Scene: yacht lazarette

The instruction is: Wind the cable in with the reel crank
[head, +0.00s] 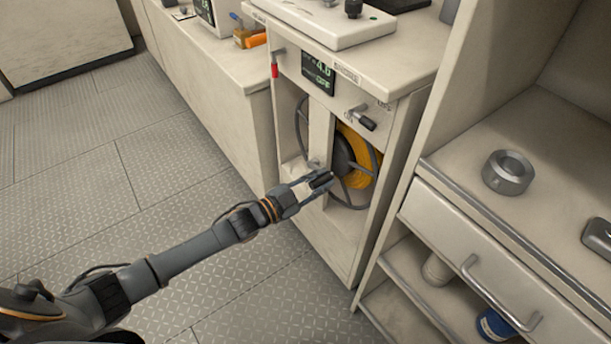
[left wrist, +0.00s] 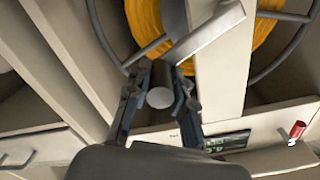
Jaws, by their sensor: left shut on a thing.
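The cable reel stands in the recess of a white cabinet. Its yellow cable (head: 357,142) is wound round a dark hub, inside a grey wheel rim. My left gripper (head: 322,181) is in front of the reel, reaching in from the left. In the left wrist view, the gripper (left wrist: 160,92) is shut on the grey cylindrical crank handle (left wrist: 161,97). A flat metal crank arm (left wrist: 209,34) runs from beside the handle, in front of the yellow cable (left wrist: 268,22). In the head view the fingers hide most of the handle. My right gripper is not in view.
Above the reel are a black-handled lever (head: 363,121), a green-lit display (head: 318,73) and a red-tipped lever (head: 275,70). A cabinet post (head: 321,132) crosses the recess. At right, a shelf unit has a drawer handle (head: 497,295) and a metal ring (head: 508,172). The floor at left is clear.

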